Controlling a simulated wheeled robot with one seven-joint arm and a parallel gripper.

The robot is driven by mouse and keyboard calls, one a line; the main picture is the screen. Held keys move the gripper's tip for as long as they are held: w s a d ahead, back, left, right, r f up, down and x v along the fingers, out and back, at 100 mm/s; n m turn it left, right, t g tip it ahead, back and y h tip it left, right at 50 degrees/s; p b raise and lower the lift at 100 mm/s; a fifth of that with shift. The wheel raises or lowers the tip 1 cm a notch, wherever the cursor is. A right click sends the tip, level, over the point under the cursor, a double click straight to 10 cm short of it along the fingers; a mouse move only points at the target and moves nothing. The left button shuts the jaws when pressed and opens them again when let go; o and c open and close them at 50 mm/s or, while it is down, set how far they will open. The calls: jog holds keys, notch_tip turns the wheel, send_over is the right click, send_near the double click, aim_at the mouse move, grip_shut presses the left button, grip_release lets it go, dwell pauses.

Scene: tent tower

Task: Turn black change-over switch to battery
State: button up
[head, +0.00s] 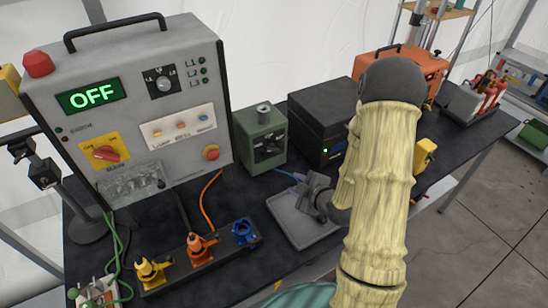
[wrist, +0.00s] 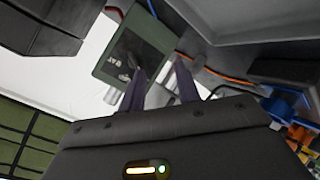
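A green box (head: 250,128) stands on the dark bench right of the grey control panel. Its dark front face carries small markings and what looks like the black change-over switch (head: 266,152). In the wrist view the box (wrist: 108,78) shows tilted, with faint lettering like BAT and a small dark knob (wrist: 124,77) near a fingertip. Which way the switch points is too small to tell. My gripper (head: 318,196) is in front and to the right of the box, over a grey tray. In the wrist view its two fingers (wrist: 160,80) are apart with nothing between them.
The control panel (head: 110,110) shows OFF. A grey tray (head: 290,232) lies below my gripper. A black box (head: 325,105) stands right of the green box. An orange cable (head: 207,195) and coloured connectors (head: 200,248) are at the front. An orange case (head: 425,62) stands behind my arm.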

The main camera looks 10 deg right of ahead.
jog(key=t, duration=0.2)
jog(key=s+d+n+t+y+b, duration=0.1)
jog(key=t+b, duration=0.1)
jog(key=t, duration=0.1)
jog(key=shift+s+d+f+n+t+y, duration=0.25)
jog(key=shift+s+f+n+t+y, duration=0.05)
jog(key=shift+f+n, duration=0.1)
jog(key=shift+d, duration=0.1)
jog(key=b+x, duration=0.1)
jog(key=b, duration=0.1)
jog(key=b+x, duration=0.2)
jog(key=b, duration=0.1)
jog(key=b+x, duration=0.2)
jog(key=shift+f, duration=0.25)
jog(key=b, duration=0.5)
jog(key=shift+w+a+r, duration=0.1)
jog(key=shift+w+a, duration=0.15)
jog(key=shift+w, duration=0.15)
